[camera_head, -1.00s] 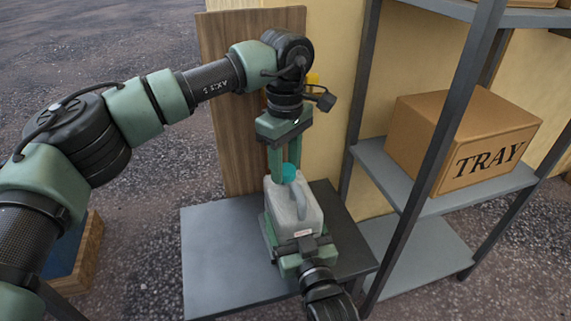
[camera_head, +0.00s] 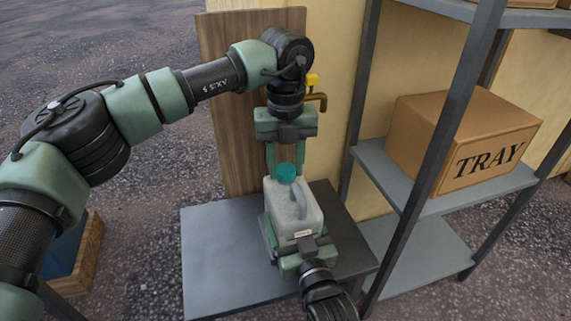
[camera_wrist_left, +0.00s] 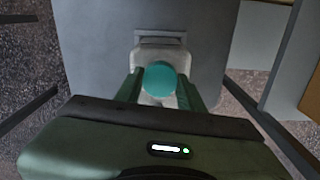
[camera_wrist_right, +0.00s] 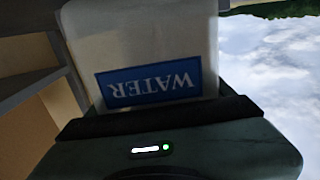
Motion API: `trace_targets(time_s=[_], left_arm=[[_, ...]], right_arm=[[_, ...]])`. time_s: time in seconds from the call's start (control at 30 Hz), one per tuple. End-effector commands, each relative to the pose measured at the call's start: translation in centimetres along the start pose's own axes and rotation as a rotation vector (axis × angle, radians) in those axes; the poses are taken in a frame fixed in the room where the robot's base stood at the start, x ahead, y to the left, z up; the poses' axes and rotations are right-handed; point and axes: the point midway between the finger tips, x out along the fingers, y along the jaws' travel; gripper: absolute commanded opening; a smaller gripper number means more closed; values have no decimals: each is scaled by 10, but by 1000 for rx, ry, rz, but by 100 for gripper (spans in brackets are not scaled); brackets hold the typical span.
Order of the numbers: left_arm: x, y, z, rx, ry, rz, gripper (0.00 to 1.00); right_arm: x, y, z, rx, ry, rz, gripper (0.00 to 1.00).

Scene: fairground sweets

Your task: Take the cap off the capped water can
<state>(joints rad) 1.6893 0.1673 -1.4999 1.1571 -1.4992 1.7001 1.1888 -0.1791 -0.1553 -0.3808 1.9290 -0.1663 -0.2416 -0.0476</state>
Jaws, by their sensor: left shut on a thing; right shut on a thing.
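The water can (camera_head: 296,214) is a pale grey jug with a handle, upright on the dark table. Its teal cap (camera_head: 286,173) is at the top, at the neck; I cannot tell whether any gap lies between them. My left gripper (camera_head: 284,168) points down from above and is shut on the cap, one finger on each side, as the left wrist view shows around the cap (camera_wrist_left: 160,80). My right gripper (camera_head: 296,250) is shut on the can's lower body from the near side. In the right wrist view the blue WATER label (camera_wrist_right: 150,82) appears upside down on the can.
The grey table (camera_head: 215,255) is bare left of the can. A wooden board (camera_head: 230,100) and a yellow-handled brass tap (camera_head: 313,82) stand behind. A metal shelf on the right holds a cardboard box (camera_head: 440,140) marked TRAY. A wooden crate (camera_head: 88,250) is at the lower left.

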Motion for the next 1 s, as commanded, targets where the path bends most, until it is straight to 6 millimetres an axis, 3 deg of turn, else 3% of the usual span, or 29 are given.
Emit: trace_targets(time_s=[0.1, 0.23, 1.0], left_arm=[[-1, 0, 1, -221, -2, -1, 0], [-1, 0, 1, -364, -2, -2, 0], [-4, 0, 1, -362, -2, -2, 0]], right_arm=[[0, 0, 0, 0, 1, 0, 0], [0, 0, 0, 0, 1, 0, 0], [0, 0, 0, 0, 0, 0, 0]])
